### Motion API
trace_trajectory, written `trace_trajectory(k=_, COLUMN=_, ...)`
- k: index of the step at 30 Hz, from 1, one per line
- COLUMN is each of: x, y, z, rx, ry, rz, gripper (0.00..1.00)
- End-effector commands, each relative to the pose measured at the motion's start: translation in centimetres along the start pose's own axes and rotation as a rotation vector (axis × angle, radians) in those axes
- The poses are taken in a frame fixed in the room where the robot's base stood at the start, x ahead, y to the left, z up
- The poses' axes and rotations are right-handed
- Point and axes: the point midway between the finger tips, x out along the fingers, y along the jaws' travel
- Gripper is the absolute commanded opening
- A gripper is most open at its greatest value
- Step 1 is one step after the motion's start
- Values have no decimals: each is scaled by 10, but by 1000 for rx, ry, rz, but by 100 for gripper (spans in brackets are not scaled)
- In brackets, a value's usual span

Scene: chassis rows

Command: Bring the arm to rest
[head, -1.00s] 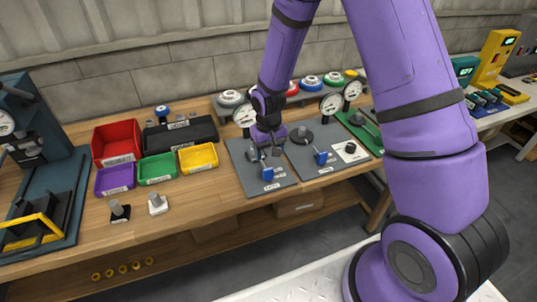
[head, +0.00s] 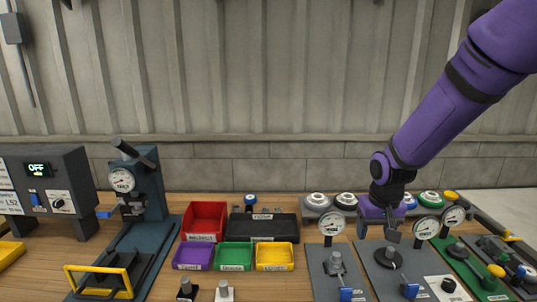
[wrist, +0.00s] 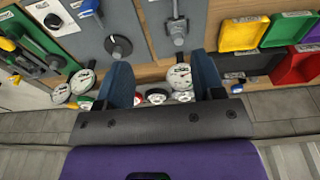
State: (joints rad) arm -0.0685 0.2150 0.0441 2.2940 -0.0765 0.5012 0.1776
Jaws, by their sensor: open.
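My purple arm (head: 455,95) comes in from the upper right of the head view and reaches down over the bench. My gripper (head: 392,234) hangs at the far side of a grey plate with a dark round knob (head: 388,258). In the wrist view my gripper (wrist: 163,82) shows two blue fingers set wide apart, with nothing held between them. Pressure gauges and round buttons show beyond and between the fingers. In the head view I cannot tell how far the fingertips are above the plate.
A grey plate with a lever valve (head: 335,264) lies left of the knob plate, and a green plate (head: 462,262) right. Gauges (head: 331,223) stand behind. A blue press (head: 148,190) stands further left.

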Motion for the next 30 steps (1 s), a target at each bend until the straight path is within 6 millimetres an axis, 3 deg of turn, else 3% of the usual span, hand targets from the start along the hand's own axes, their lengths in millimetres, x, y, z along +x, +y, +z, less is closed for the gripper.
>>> trace_trajectory(k=1, x=-18, y=3, z=4, rx=2, ry=20, rz=1, gripper=62)
trace_trajectory(k=6, x=-68, y=13, z=24, rx=4, ry=68, rz=2, gripper=62)
trace_trajectory(k=15, x=-142, y=27, z=72, rx=8, ry=152, rz=1, gripper=62)
trace_trajectory(k=24, x=-197, y=38, z=133, rx=9, ry=236, rz=-5, gripper=62)
trace_trajectory(k=30, x=-221, y=42, z=175, rx=7, ry=288, rz=-10, gripper=62)
